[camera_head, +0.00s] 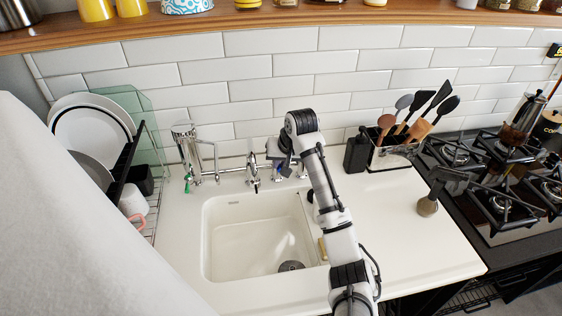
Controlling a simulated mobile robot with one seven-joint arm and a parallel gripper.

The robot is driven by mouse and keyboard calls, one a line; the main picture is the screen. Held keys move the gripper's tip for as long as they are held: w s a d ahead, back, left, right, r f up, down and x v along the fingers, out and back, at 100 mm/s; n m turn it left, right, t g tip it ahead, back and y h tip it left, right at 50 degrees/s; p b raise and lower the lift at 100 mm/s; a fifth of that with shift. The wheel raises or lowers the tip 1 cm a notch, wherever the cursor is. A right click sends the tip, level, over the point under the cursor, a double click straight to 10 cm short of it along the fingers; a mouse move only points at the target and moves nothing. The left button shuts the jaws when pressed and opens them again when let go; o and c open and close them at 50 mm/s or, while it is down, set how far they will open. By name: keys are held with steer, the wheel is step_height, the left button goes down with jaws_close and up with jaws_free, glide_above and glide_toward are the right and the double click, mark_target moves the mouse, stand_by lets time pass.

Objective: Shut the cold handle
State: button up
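The chrome tap (252,172) stands behind the sink, against the white tiles. To its right, just below my gripper, is a small chrome fitting with a blue mark (278,177); this looks like the cold handle, mostly hidden by my gripper. Another chrome fitting (303,171) shows just to the right of it. My gripper (281,158) points down at the back of the counter, over the blue-marked fitting. Its fingers are too small and overlapped to tell whether they are open or touching the handle. How far the handle is turned cannot be told.
The white sink (212,240) lies in front. A chrome filter (187,150) and dish rack (150,215) stand left. A black block (356,153), utensil holder (393,158) and gas hob (490,185) are right. The counter right of my arm is mostly clear.

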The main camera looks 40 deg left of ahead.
steer(key=o, duration=0.4)
steer(key=b+v, duration=0.1)
steer(key=v, duration=1.3)
steer(key=shift+b, duration=0.3)
steer(key=shift+f, duration=0.1)
